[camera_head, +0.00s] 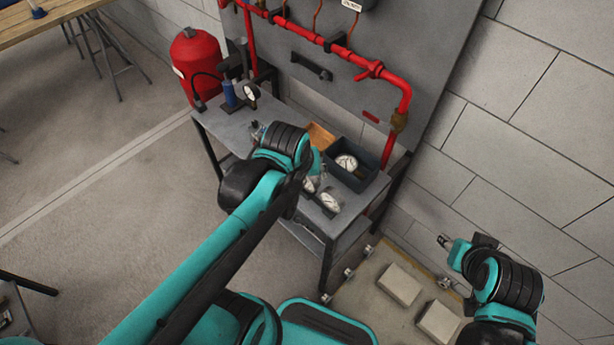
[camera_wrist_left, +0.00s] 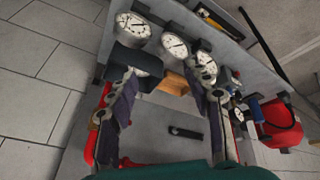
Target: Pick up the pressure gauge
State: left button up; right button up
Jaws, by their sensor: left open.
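Several round white-faced pressure gauges are on the grey bench (camera_head: 225,125). In the head view one gauge (camera_head: 346,162) is in a dark bin, one gauge (camera_head: 330,202) lies near the bench's front right corner, and another (camera_head: 308,185) is partly hidden beside my left wrist. A further gauge (camera_head: 250,91) stands at the bench's left end. The left wrist view shows gauges in a row (camera_wrist_left: 133,25), (camera_wrist_left: 174,46), (camera_wrist_left: 205,66) beyond the fingers. My left gripper (camera_wrist_left: 165,118) is open, with nothing between its fingers. My right gripper (camera_head: 443,241) is right of the bench, too small to judge.
The dark bin (camera_head: 366,180) and an orange-brown block (camera_head: 320,137) sit on the bench. A blue cylinder (camera_head: 229,93) stands at its left end, by a red tank (camera_head: 196,65). Red pipes (camera_head: 320,40) run along the panel behind. Open floor lies left of the bench.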

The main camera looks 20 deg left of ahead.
pick_arm(q)
jog(key=w+a+f+n+g+p, duration=0.2)
jog(key=w+f+n, duration=0.1)
jog(key=w+n, duration=0.25)
jog(key=n+g+p, duration=0.2)
jog(key=n+g, duration=0.1)
jog(key=n, duration=0.1)
send_over(307, 179)
jog(key=w, duration=0.2)
jog(key=shift+m, duration=0.25)
jog(key=f, duration=0.5)
jog(key=shift+s+a+f, duration=0.25)
jog(key=shift+a+f, duration=0.1)
jog(key=shift+f, duration=0.25)
notch_tip(307, 179, down, 3)
jog(key=shift+r, duration=0.1)
jog(key=f+b, duration=0.1)
jog(key=f, duration=0.1)
jog(key=f+b, duration=0.1)
jog(key=f, duration=0.2)
jog(key=shift+w+f, duration=0.2)
jog(key=shift+f, duration=0.05)
jog(key=shift+r, duration=0.1)
grip_shut()
